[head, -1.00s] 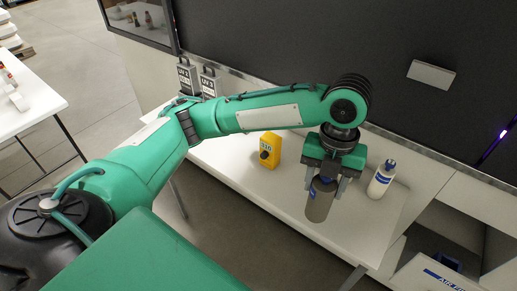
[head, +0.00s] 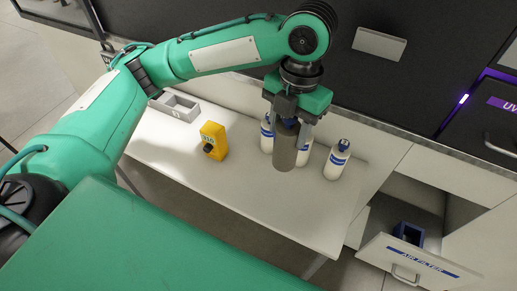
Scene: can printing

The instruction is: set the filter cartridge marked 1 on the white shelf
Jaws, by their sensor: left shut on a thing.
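My left gripper (head: 290,128) is shut on a plain grey cylinder (head: 285,150), held upright over the back part of a white table or shelf (head: 235,185). I cannot tell whether its bottom touches the surface. No number shows on the cylinder, so I cannot tell whether it is the cartridge marked 1. A dark blue part (head: 409,233) lies in the open drawer labelled AIR FILTER (head: 425,258), too small to identify. My right gripper is not in view.
White bottles with blue marks stand at the left (head: 267,135) and right (head: 337,162) of the held cylinder, another close behind (head: 304,150). A yellow device (head: 213,138) and a grey open box (head: 176,105) are farther left. The table's front is clear.

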